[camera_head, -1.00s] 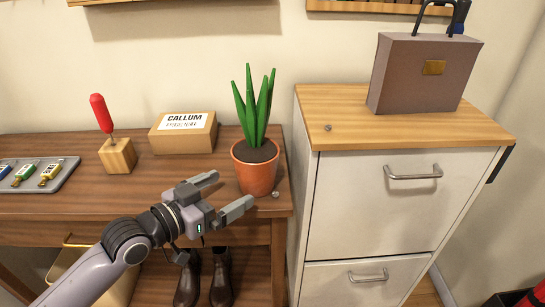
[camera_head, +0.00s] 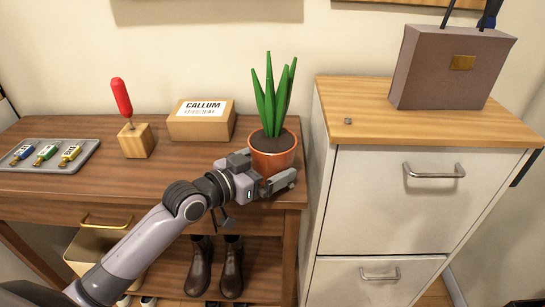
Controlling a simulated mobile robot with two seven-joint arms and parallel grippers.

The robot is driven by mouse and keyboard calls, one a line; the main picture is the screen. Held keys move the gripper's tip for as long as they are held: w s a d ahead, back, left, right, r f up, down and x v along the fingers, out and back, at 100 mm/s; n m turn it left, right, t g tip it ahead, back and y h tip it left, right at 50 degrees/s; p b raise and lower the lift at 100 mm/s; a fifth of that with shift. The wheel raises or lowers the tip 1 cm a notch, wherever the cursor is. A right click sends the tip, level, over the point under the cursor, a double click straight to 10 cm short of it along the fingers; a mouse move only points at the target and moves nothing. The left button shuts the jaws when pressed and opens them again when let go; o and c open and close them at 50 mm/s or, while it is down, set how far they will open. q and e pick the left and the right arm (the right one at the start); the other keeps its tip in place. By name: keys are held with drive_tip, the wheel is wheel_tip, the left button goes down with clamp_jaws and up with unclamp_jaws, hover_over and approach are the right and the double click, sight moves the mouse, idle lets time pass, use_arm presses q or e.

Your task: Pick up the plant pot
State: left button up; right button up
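The plant pot (camera_head: 273,152) is a terracotta pot with dark soil and several upright green leaves (camera_head: 273,95). It stands upright at the right end of the brown wooden table. My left gripper (camera_head: 264,170) reaches in from the left and front, low at the pot. Its fingers are spread, one at the pot's left side and one across its front right. They hide the lower part of the pot, so contact cannot be seen. My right gripper is not in view.
On the table (camera_head: 190,170) are a cardboard box (camera_head: 202,128), a red-handled tool in a wooden block (camera_head: 136,142) and a grey tray (camera_head: 85,160) with several tagged items. A white cabinet (camera_head: 385,210) stands close at right, bearing a briefcase (camera_head: 450,75) and a small nut (camera_head: 348,121).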

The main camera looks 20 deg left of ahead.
use_arm(q)
drive_tip(key=c, duration=0.9)
drive_tip(key=shift+r, duration=0.15)
drive_tip(key=shift+c, duration=1.1)
drive_tip(key=shift+r, duration=0.1)
